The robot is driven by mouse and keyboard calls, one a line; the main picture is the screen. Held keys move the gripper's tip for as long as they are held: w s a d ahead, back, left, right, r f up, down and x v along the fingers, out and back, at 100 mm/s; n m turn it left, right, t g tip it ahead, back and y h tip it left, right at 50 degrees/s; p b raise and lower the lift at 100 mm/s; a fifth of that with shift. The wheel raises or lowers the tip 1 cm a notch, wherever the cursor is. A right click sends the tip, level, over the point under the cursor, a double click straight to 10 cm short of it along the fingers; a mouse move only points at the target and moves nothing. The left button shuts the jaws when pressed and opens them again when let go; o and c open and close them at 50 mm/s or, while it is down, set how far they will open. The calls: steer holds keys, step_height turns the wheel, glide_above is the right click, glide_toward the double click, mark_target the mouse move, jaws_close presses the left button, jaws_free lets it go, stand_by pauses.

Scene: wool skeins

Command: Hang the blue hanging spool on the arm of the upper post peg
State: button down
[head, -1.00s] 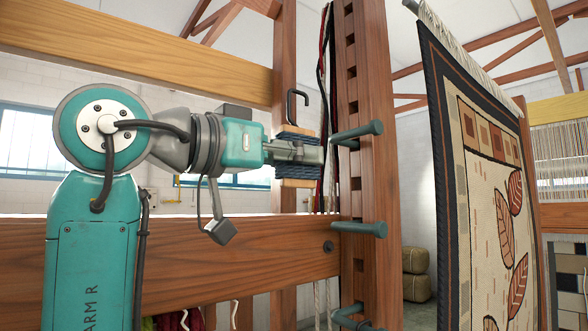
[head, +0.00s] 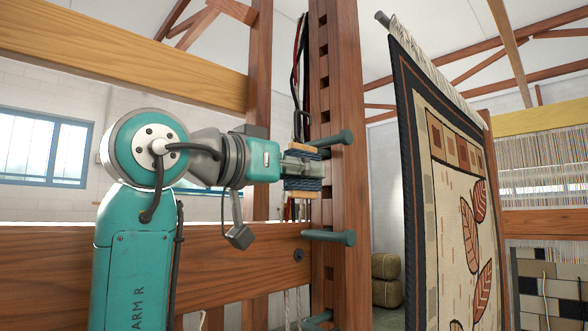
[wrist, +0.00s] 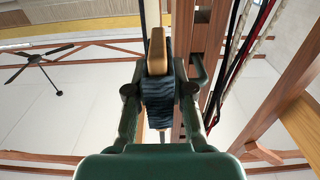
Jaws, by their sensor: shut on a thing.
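My gripper (head: 312,166) is shut on the blue hanging spool (head: 303,184), a dark blue wound spool with wooden end plates and a dark hook above it. The wrist view also shows the spool (wrist: 158,100) between both fingers, with its wooden end facing up. The upper post peg (head: 332,141) is a grey-green rod on the wooden post (head: 350,80), sloping up to a knobbed end. The spool is beside the post, just left of this peg in the head view. I cannot tell whether the hook touches the peg.
A lower peg (head: 330,237) sticks out of the same post. Dark and red cords (head: 298,65) hang along the post's left side. A wooden beam (head: 210,262) runs behind my arm. A patterned rug (head: 440,150) hangs to the right.

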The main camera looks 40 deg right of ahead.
mark_target(288, 180)
steer(key=shift+w+d, duration=0.1)
steer(key=shift+d, duration=3.15)
steer(key=shift+d+f, duration=0.1)
steer(key=shift+f, duration=0.7)
steer(key=c, duration=0.9)
jaws_free()
steer(key=shift+c, duration=0.2)
steer(key=a, duration=1.2)
steer(key=shift+f, duration=0.1)
